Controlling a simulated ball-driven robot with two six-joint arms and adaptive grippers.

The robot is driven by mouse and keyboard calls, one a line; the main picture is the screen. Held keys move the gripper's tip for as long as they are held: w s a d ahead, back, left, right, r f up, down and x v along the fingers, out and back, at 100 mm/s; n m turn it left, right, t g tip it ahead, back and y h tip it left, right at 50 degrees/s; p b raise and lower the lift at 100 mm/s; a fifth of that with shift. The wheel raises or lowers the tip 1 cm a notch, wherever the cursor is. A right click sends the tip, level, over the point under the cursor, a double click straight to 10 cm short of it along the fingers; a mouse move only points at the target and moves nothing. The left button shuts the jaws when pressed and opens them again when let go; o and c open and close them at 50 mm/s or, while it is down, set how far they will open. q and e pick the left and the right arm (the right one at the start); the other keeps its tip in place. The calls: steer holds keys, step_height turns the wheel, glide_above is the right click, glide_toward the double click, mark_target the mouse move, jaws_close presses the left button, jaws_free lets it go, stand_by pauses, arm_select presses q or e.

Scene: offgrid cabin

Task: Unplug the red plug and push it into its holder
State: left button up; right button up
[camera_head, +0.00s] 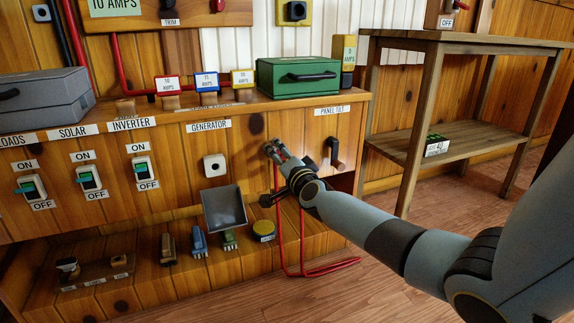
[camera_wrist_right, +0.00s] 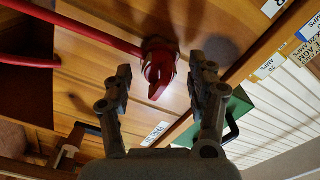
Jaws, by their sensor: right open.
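The red plug (camera_wrist_right: 160,72) sits against the wooden front panel in the right wrist view, with a red cord running off to the left. My right gripper (camera_wrist_right: 161,68) is open, with one fingertip on each side of the plug, apart from it as far as I can see. In the head view my right gripper (camera_head: 274,151) is at the panel and mostly hides the plug; the red cord (camera_head: 279,215) hangs below to the floor. I cannot tell which fitting is the plug's holder. My left gripper is not in view.
A white socket plate (camera_head: 214,165) is left of the gripper, and a crank (camera_head: 335,153) is close on its right. A green box (camera_head: 297,77) stands on the ledge above. A wooden table (camera_head: 418,110) stands right.

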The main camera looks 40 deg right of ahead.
steer(key=v, duration=1.1)
steer(key=shift+f, duration=0.1)
